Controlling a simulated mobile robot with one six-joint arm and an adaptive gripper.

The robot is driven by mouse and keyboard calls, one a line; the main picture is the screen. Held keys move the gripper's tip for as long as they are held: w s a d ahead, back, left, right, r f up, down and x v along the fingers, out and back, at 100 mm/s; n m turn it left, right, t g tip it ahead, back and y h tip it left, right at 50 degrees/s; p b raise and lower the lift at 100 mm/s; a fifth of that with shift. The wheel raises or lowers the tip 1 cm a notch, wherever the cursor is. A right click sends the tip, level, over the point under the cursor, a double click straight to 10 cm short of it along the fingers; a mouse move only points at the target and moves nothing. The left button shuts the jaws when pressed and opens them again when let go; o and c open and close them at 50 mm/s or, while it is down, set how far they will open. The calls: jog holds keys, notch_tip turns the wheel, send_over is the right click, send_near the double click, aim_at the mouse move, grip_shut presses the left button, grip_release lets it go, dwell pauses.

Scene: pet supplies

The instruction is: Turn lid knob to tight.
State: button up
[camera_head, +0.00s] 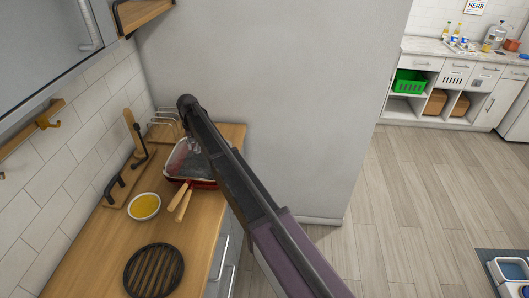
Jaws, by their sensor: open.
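I cannot make out a lid knob in the head view. A red-rimmed pan or dish (177,171) with a grey, glassy-looking inside sits on the wooden counter (105,240); whether that is a lid is unclear. My arm crosses in front of its right side. My dark arm runs from the bottom centre up to a rounded end above the back of the counter. No gripper fingers show there, so my gripper is not in view.
Two wooden handles (181,203) lie against the pan's front. A white bowl with yellow contents (144,206) and a black round grate (153,271) are nearer. A wire rack (162,124) stands behind. A grey wall (290,90) bounds the counter; open floor (430,220) lies right.

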jog(key=n, duration=0.4)
jog(key=shift+s+a+n, duration=0.1)
jog(key=shift+n, duration=0.3)
jog(key=n, duration=0.9)
jog(key=shift+s+a, duration=0.1)
jog(key=shift+s, duration=0.05)
jog(key=n, duration=0.5)
jog(key=shift+s, duration=0.1)
notch_tip(320, 180, up, 14)
jog(key=p, duration=1.4)
jog(key=s+d+f+m+b, duration=0.2)
jog(key=s+d, duration=0.1)
jog(key=d, duration=0.6)
jog(key=s+d+f+m+b, duration=0.2)
jog(key=s+d+f+b, duration=0.1)
jog(key=d, duration=0.7)
jog(key=s+d+f+m+b, duration=0.3)
jog(key=s+d, duration=0.1)
jog(key=d, duration=0.5)
jog(key=shift+d, duration=0.15)
